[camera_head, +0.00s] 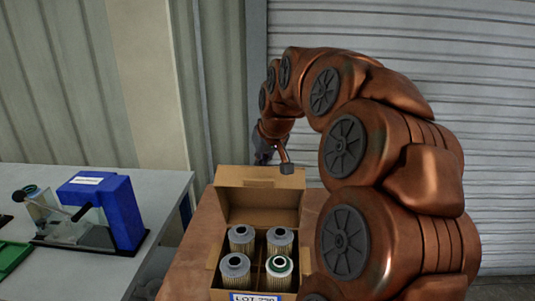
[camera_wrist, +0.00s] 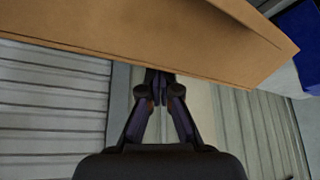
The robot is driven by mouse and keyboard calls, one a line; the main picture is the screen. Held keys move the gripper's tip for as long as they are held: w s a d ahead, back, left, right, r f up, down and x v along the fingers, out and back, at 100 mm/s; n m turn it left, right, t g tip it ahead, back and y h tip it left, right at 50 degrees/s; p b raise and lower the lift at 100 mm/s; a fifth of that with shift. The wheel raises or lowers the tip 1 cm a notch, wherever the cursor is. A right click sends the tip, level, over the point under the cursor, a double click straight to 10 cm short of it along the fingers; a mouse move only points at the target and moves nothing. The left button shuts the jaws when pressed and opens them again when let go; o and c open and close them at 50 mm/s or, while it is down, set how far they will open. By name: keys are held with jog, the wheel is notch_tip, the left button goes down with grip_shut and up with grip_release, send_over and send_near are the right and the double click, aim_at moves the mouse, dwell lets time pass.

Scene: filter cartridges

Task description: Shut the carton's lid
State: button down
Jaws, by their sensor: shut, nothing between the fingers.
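The brown carton (camera_head: 214,272) stands open in the head view, holding several filter cartridges, one with a green ring (camera_head: 279,272). Its lid (camera_head: 258,206) stands up at the far side, with a flap along its top edge. My gripper (camera_head: 264,157) is just above and behind the lid's top edge in the head view. In the wrist view my gripper (camera_wrist: 158,78) has its fingers together and empty. The brown cardboard of the lid (camera_wrist: 150,38) crosses the top of that view, its edge at the fingertips. I cannot tell whether they touch.
The carton stands on a brown table (camera_head: 185,262). A grey bench (camera_head: 130,180) at the left holds a blue device (camera_head: 112,205) and a green tray (camera_head: 12,256). A slatted shutter (camera_head: 480,130) stands behind. My arm fills the right side of the carton area.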

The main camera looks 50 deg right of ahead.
notch_tip(320, 180, up, 10)
jog(key=w+d+p, duration=0.1)
jog(key=p, duration=0.2)
jog(key=shift+w+d, duration=0.15)
jog(key=shift+d, duration=0.1)
dwell(1.2)
jog(key=n+g+y+p, duration=0.1)
jog(key=n, duration=0.1)
send_over(227, 186)
notch_tip(227, 186, down, 4)
jog(key=shift+f, duration=0.15)
jog(key=s+a+f+n+g+y+p, duration=0.1)
jog(key=s+a+f+g, duration=0.1)
jog(key=s+a+f, duration=0.5)
jog(key=s+a+f+n+g+p, duration=0.1)
jog(key=s+a+f+g, duration=0.15)
jog(key=s+a, duration=0.45)
jog(key=s+a+f+g, duration=0.1)
jog(key=s+a+f, duration=0.5)
jog(key=s, duration=0.3)
jog(key=shift+s+g, duration=0.3)
jog(key=shift+g, duration=0.05)
